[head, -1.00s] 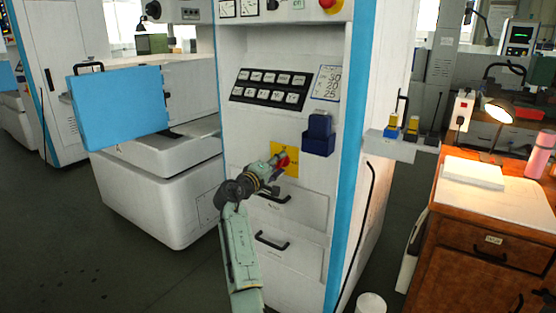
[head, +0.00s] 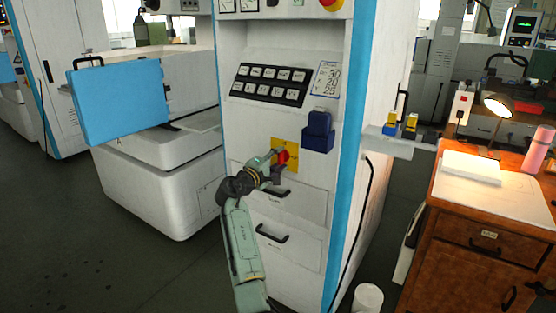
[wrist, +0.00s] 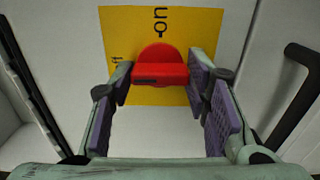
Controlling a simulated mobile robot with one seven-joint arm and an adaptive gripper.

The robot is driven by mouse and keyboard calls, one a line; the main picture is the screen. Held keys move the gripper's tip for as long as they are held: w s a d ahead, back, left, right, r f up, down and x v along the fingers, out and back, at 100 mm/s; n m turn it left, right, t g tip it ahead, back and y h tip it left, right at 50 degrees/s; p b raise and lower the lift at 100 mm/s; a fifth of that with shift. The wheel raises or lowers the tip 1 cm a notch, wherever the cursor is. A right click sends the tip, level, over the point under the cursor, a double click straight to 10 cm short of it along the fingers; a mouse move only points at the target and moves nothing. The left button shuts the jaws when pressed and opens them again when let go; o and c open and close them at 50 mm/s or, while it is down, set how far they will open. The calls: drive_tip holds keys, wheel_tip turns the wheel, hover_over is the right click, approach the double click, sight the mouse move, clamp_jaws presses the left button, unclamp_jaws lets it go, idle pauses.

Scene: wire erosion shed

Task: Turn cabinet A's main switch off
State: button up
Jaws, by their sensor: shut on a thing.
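The main switch is a red knob (wrist: 161,72) on a yellow plate (wrist: 160,20) on the cabinet's white front. In the wrist view its bar lies crosswise, with a dark mark on the left half. "on" is printed above the knob, and a partly hidden label ending in "ff" is at the left. My gripper (wrist: 165,86) is shut on the knob, with a purple pad at each side. In the head view my gripper (head: 277,162) reaches the yellow plate (head: 290,148) and partly hides the red knob (head: 283,157).
Black drawer handles (head: 272,236) stick out below the switch. A dark blue box (head: 318,133) is fixed at its upper right, and a black button panel (head: 269,85) is above. A wooden desk (head: 470,225) stands at the right. The floor at the left is open.

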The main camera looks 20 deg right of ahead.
drive_tip(key=o, duration=1.2)
drive_tip(key=shift+c, duration=0.2)
drive_tip(key=v, duration=1.2)
